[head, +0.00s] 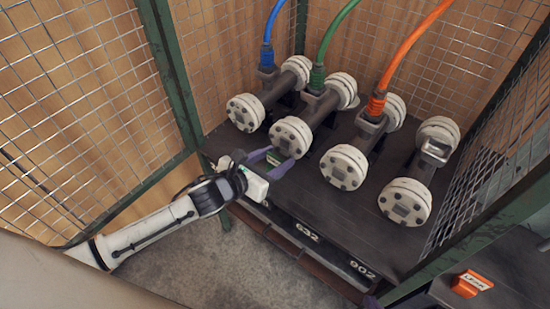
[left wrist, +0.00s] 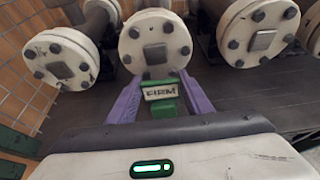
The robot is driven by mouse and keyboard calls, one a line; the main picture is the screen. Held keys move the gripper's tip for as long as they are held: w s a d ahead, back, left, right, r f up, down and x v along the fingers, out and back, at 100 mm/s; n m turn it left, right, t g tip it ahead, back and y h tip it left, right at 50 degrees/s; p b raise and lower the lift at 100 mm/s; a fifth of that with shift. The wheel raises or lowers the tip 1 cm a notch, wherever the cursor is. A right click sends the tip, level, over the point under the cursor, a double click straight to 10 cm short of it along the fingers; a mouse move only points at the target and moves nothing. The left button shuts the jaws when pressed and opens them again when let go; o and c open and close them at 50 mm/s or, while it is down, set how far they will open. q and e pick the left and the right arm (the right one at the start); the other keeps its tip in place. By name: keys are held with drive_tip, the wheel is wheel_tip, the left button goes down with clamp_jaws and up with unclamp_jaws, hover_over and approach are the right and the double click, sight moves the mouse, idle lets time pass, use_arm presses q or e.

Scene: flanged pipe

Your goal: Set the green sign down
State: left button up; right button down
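The green sign (left wrist: 162,97) has a pale label that seems to read "FIRM". It stands between the purple fingers of my left gripper (left wrist: 160,85), which appear to press on both its sides. In the head view, the left gripper (head: 270,161) is at the front left of the dark bench, in front of the second pipe's white flange (head: 291,137). The green sign (head: 274,158) is mostly hidden by the fingers there. I cannot tell whether it touches the bench. Only a small purple tip, likely my right gripper (head: 371,301), shows at the bottom edge.
Several flanged pipes stand on the dark bench (head: 330,215); blue, green and orange hoses (head: 412,42) join three of them. An orange sign (head: 471,284) sits on a dark surface at the lower right. Wire mesh walls (head: 80,100) and green posts (head: 170,70) enclose the bench.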

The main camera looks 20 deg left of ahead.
use_arm(q)
drive_tip(key=o, duration=0.3)
drive_tip(key=shift+r, duration=0.15)
drive_tip(key=p+v, duration=0.2)
drive_tip(key=v, duration=1)
drive_tip(key=s+d+f+m+g+y, duration=0.1)
drive_tip(key=s+f+m, duration=0.6)
drive_tip(key=m, duration=1)
drive_tip(key=s+d+f+m+g, duration=0.3)
drive_tip(key=s+f+m, duration=0.4)
drive_tip(key=m, duration=1)
drive_tip(key=shift+s+d+y, duration=0.3)
drive_tip(key=shift+s+y, duration=0.1)
drive_tip(key=shift+s, duration=0.15)
